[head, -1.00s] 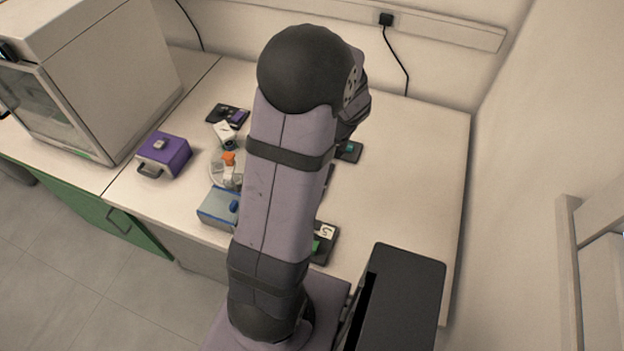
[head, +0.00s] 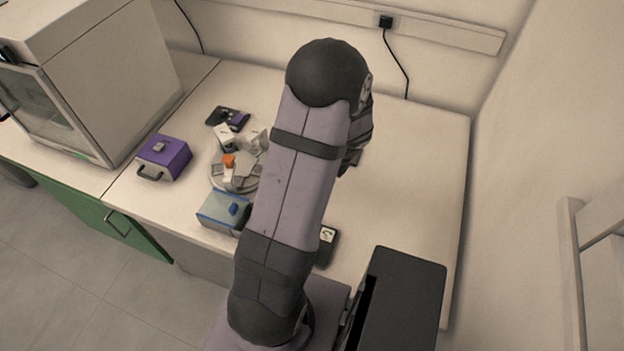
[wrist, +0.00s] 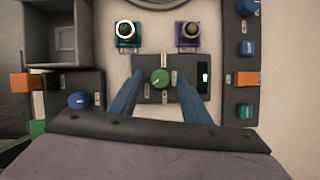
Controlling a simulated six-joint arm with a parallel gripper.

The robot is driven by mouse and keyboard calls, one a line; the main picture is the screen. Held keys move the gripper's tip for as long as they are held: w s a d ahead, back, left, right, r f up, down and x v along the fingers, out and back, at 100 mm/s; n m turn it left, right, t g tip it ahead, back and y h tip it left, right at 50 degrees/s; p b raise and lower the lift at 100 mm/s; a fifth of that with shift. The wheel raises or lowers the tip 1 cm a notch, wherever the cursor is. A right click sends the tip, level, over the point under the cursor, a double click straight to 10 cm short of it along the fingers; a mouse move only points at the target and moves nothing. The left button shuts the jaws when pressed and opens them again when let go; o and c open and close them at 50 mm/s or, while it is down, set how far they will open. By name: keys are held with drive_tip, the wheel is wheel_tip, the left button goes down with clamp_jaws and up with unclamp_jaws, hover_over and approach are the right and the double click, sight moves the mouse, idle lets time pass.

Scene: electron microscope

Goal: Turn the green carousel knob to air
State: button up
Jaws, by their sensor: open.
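In the wrist view a round green knob (wrist: 160,77) sits on a dark panel (wrist: 148,95), with small light labels around it. My gripper (wrist: 160,84) is open and empty. Its two blue fingers point toward the panel, one on each side of the knob in the picture, with a gap to it. I cannot tell how high the fingertips are above the panel. The label text is too small to read. In the head view my arm hides the knob and the gripper.
A teal block (wrist: 126,34) and a purple block (wrist: 188,37) stand beyond the panel. Dark panels with coloured knobs lie left and right. In the head view a round grey carousel (head: 218,184), a blue-grey box (head: 222,211) and a purple box (head: 163,158) stand left of my arm.

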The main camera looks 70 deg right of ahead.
drive_tip(key=shift+w+f, duration=0.15)
drive_tip(key=shift+f, duration=0.3)
drive_tip(key=c, duration=1)
drive_tip(key=shift+c, duration=0.2)
